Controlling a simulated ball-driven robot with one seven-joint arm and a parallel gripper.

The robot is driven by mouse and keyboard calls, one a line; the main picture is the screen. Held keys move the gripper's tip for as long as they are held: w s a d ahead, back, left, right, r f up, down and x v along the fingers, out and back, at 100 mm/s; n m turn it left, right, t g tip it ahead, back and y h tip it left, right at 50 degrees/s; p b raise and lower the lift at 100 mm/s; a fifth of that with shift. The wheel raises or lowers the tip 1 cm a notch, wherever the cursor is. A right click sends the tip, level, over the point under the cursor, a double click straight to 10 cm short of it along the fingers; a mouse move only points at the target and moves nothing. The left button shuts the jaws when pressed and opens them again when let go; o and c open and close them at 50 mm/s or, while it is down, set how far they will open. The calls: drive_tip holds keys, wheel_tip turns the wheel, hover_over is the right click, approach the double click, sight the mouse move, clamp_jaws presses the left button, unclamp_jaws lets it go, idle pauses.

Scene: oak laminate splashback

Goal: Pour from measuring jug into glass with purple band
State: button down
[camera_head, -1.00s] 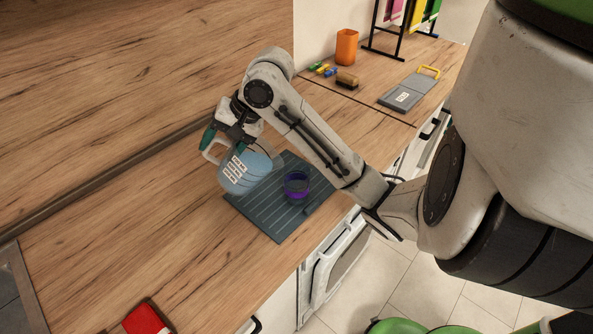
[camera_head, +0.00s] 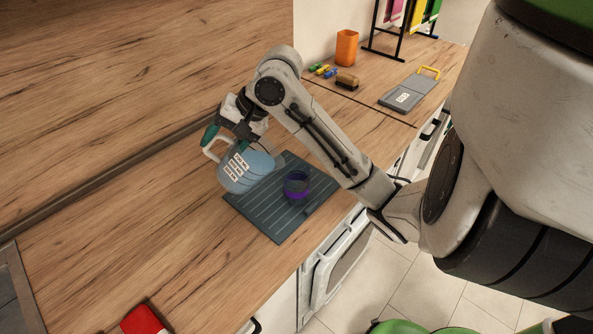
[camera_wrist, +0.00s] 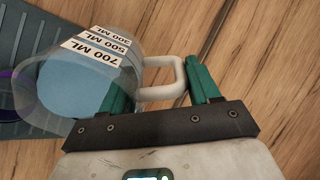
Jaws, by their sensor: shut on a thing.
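The measuring jug (camera_head: 243,172) is clear with a white handle, volume labels and light blue contents. It is tilted toward the glass, above the left part of a dark ribbed mat (camera_head: 275,222). My gripper (camera_head: 212,133) is shut on the jug's handle; in the wrist view its green fingers (camera_wrist: 160,88) flank the handle and the jug (camera_wrist: 75,85) shows its labels. The glass with the purple band (camera_head: 297,186) stands on the mat, right of the jug. In the wrist view only a purple sliver of it (camera_wrist: 6,82) shows at the left edge, so its contents are hidden there.
A red object (camera_head: 144,320) lies at the counter's front left. An orange cup (camera_head: 346,47), a brown brush-like item (camera_head: 347,81), a grey board (camera_head: 408,92) and a black rack (camera_head: 398,40) are at the back. The counter left of the mat is clear.

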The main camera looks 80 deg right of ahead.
drive_tip(key=shift+s+d+r+t+y+b, duration=0.15)
drive_tip(key=shift+s+r+t+y+b, duration=0.15)
drive_tip(key=shift+s+r+t+b, duration=0.55)
idle(7.2)
